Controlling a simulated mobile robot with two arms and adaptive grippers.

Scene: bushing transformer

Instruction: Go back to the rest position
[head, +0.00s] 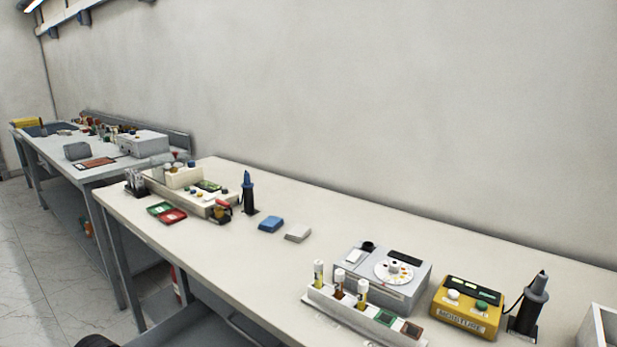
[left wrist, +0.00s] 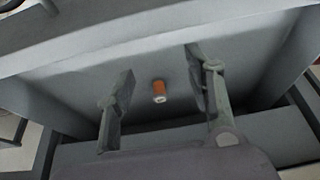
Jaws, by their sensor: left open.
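My left gripper (left wrist: 158,92) shows in the left wrist view with its two fingers spread apart. It is open and nothing is between the fingertips. Beyond the fingers, a small orange cylinder with a pale end (left wrist: 159,90) stands or lies on a grey surface (left wrist: 80,85). It appears between the fingers but farther off, and I cannot tell the exact distance. Neither gripper shows clearly in the head view. My right gripper is not in view.
A long white bench (head: 290,240) carries a grey instrument (head: 382,278), a yellow moisture meter (head: 467,306), a vial rack (head: 360,318) and blue and grey blocks. A second bench (head: 75,160) stands at the far left. Tiled floor (head: 40,270) lies open at the left.

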